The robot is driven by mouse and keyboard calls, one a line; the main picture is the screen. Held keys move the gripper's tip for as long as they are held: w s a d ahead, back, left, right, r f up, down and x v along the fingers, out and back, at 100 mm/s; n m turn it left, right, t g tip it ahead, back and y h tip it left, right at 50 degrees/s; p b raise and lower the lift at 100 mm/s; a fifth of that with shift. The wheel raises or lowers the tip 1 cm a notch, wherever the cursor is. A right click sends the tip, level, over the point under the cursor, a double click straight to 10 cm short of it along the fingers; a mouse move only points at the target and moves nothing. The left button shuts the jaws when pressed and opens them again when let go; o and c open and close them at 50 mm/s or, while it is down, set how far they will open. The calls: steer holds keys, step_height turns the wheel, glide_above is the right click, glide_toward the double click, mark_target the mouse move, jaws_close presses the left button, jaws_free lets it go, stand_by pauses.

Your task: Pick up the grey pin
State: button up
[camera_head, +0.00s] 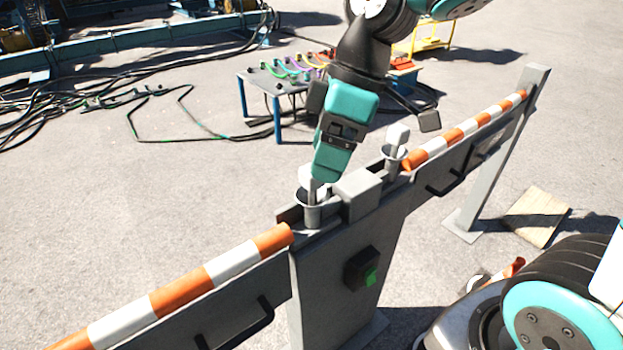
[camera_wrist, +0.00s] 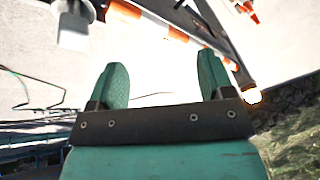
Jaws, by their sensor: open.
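A grey pin (camera_head: 315,187) stands in the left round cup (camera_head: 307,208) on the grey barrier post, its upper part partly hidden by my gripper. A second grey pin (camera_head: 398,138) with a block-shaped head stands in the right cup (camera_head: 393,157). My gripper (camera_head: 326,174) points down right at the left pin; I cannot tell whether it touches. In the wrist view my gripper (camera_wrist: 163,70) has its two teal fingers wide apart, with nothing seen between them. A grey block-headed piece (camera_wrist: 74,30) shows at that view's upper left; I cannot tell which pin it is.
Orange-and-white striped bars (camera_head: 232,262) run along the barrier on both sides of the post (camera_head: 335,265). A grey block (camera_head: 358,192) sits between the cups. A small table with coloured cables (camera_head: 283,85) stands behind. A wooden board (camera_head: 538,216) lies right.

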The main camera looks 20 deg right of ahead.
steer(key=w+d+r+n+p, duration=0.3)
steer(key=w+d+n, duration=0.15)
steer(key=w, duration=0.35)
steer(key=n+p, duration=0.2)
steer(key=n, duration=0.2)
glide_toward(306, 180)
steer(key=shift+g, duration=0.3)
steer(key=f+p, duration=0.2)
steer(key=f, duration=0.1)
steer(key=a+f+p, duration=0.1)
steer(key=f+p, duration=0.3)
steer(key=f, duration=0.1)
steer(key=shift+w+a+f, duration=0.25)
steer(key=shift+w+f, duration=0.1)
steer(key=shift+w, duration=0.05)
steer(key=shift+a+f, duration=0.15)
steer(key=shift+f, duration=0.4)
jaws_close()
